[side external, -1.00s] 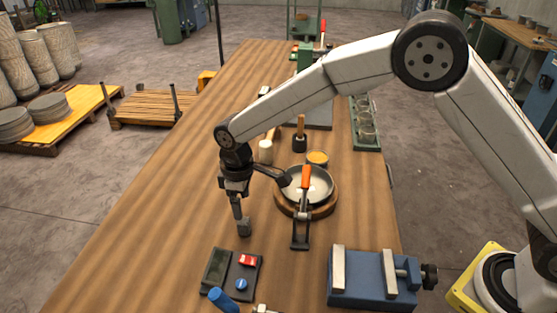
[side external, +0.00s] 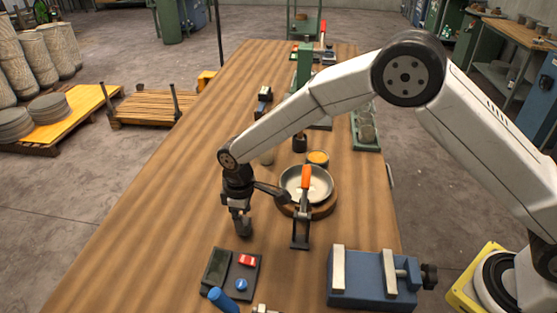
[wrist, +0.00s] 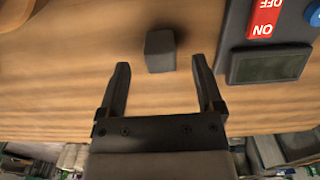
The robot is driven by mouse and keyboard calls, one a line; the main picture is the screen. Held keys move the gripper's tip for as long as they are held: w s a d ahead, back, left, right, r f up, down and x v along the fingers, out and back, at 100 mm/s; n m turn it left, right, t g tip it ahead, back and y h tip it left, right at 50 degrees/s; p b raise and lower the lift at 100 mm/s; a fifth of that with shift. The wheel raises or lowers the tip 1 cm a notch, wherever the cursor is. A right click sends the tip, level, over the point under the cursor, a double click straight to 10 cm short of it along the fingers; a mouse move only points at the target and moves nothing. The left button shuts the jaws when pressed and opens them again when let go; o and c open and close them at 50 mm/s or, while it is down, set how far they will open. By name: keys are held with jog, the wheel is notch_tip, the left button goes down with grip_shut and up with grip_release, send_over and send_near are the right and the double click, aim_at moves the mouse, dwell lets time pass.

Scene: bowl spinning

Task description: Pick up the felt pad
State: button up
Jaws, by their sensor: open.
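The felt pad appears as a small grey block (wrist: 160,51) on the wooden table in the wrist view. It also shows in the side view (side external: 244,229), left of the round pan. My gripper (wrist: 160,66) is open, with one finger to either side of the block's line. In the wrist picture the block lies just beyond the fingertips, roughly centred between them, and nothing is held. In the side view my gripper (side external: 240,212) points down right over the block and partly overlaps it. I cannot tell the exact height gap.
A dark control box (side external: 245,262) with a red switch and blue knob lies close in front of the block. A pan on a round wooden base (side external: 327,209) and an orange-handled clamp (side external: 301,228) stand right. A blue vise (side external: 362,292) is front right. The table's left side is clear.

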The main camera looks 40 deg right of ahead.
jog(key=shift+f, duration=1.5)
jog(key=shift+c, duration=0.2)
grip_shut()
jog(key=shift+r, duration=0.15)
jog(key=shift+r, duration=0.5)
notch_tip(320, 180, up, 2)
jog(key=s+d+r, duration=0.5)
jog(key=s+r, duration=0.4)
jog(key=s, duration=0.4)
jog(key=shift+r, duration=0.35)
